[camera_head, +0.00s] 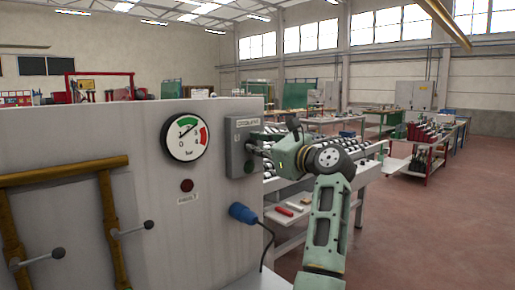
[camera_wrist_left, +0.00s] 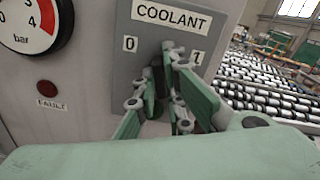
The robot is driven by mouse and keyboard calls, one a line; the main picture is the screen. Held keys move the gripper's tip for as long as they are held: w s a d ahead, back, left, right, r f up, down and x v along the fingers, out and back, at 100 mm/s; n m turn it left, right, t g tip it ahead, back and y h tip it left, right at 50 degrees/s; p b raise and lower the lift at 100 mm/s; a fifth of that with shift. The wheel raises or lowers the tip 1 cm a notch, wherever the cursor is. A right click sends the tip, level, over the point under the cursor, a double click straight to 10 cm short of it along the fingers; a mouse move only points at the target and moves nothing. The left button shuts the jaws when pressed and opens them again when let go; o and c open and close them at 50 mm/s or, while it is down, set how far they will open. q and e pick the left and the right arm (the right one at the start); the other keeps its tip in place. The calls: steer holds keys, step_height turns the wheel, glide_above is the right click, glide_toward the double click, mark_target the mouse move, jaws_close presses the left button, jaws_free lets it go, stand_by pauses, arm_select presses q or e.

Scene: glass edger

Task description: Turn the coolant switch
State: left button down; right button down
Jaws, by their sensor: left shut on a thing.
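The coolant switch box (camera_head: 243,140) is a grey panel on the right end of the machine's front. In the left wrist view its COOLANT label (camera_wrist_left: 172,17) shows, with a 0 on the left and a 1 on the right. My left gripper (camera_head: 257,149) is at this box; in the left wrist view its fingers (camera_wrist_left: 166,72) are shut around the dark switch knob (camera_wrist_left: 158,77), between and below the two marks. The fingers hide most of the knob, so I cannot tell which mark it points to. My right gripper is not in view.
A pressure gauge (camera_head: 185,137) and a red fault lamp (camera_head: 187,185) are left of the box. A blue plug (camera_head: 242,213) with a cable sticks out below. A roller conveyor (camera_head: 370,165) runs behind my arm. Open floor (camera_head: 440,220) lies to the right.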

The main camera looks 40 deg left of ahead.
arm_select(q)
steer(key=m+p, duration=0.3)
steer(key=m, duration=0.8)
steer(key=shift+r+m, duration=0.1)
steer(key=shift+m, duration=0.2)
stand_by(0.4)
steer(key=c, duration=1.8)
jaws_free()
steer(key=shift+d, duration=0.1)
steer(key=shift+c, duration=0.2)
